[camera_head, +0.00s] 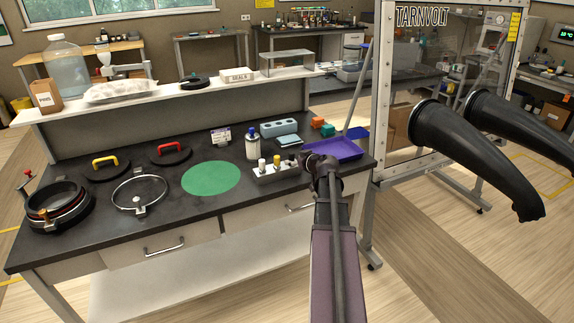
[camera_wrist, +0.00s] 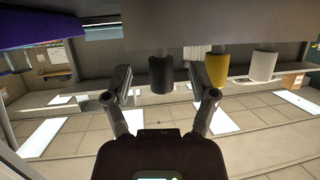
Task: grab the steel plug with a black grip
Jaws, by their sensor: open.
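In the wrist view the black grip (camera_wrist: 161,75) of a plug shows between my gripper's two spread fingers, with a clear gap on each side. The picture looks upside down, with the bench at the top. My gripper (camera_wrist: 164,92) is open and empty; how far its tips are from the grip is hard to tell. A yellow grip (camera_wrist: 216,70) and a white grip (camera_wrist: 263,66) stand in a row beside it. In the head view my gripper (camera_head: 318,162) is at the right end of the plug rack (camera_head: 275,175), where the black grip cannot be made out clearly.
A purple tray (camera_head: 338,149) lies right of the rack. A white bottle with a blue cap (camera_head: 252,146) and a blue block with holes (camera_head: 279,128) stand behind. A green round mat (camera_head: 211,178) lies left. Black gloves (camera_head: 470,160) stick out from the glove-port panel at right.

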